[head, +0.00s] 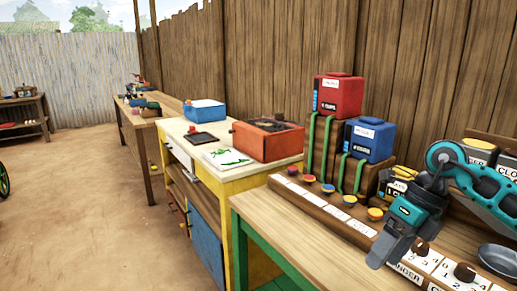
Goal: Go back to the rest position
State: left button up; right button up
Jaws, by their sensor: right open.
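My right gripper (384,256) hangs at the right of the head view, its teal and grey body slanting down to the left. It is open, and I see nothing held in it. It is over the front wooden table (262,212), in front of a long wooden strip with white labels (350,223). Whether it touches the strip I cannot tell. The teal arm comes in from the right edge and hides part of the boxes behind it. My left gripper is not in view.
A red box (338,97) and a blue box (370,141) stand on wooden steps near a yellow box (397,184). A metal pan (498,258) is right of the gripper. A yellow cabinet (236,185) adjoins the table. Sandy ground (95,210) is open at left.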

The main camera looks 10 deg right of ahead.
jog(key=s+a+f+m+t+y, duration=0.15)
jog(key=a+m+t+y, duration=0.6)
jog(key=a+y, duration=1)
jog(key=s+d+f+m+t+h, duration=0.2)
jog(key=f+m+h, duration=0.4)
jog(key=m, duration=0.3)
jog(key=s+d+f+m+t+h, duration=0.2)
jog(key=f+m+h, duration=0.4)
jog(key=f+m, duration=0.2)
jog(key=s+d+f+m+t+h, duration=0.2)
jog(key=f+m+h, duration=0.4)
jog(key=m, duration=0.5)
jog(key=shift+f+t+h, duration=0.35)
jog(key=shift+f+h, duration=0.05)
jog(key=shift+h, duration=0.05)
jog(key=s+f+g, duration=0.1)
jog(key=s, duration=0.1)
jog(key=s+f+m+g, duration=0.1)
jog(key=s+f, duration=0.1)
jog(key=s+f+m+g+h, duration=0.1)
jog(key=f, duration=0.1)
jog(key=shift+s+d+f+m, duration=0.25)
jog(key=shift+s+d, duration=0.05)
jog(key=shift+s, duration=0.1)
jog(key=shift+c, duration=0.3)
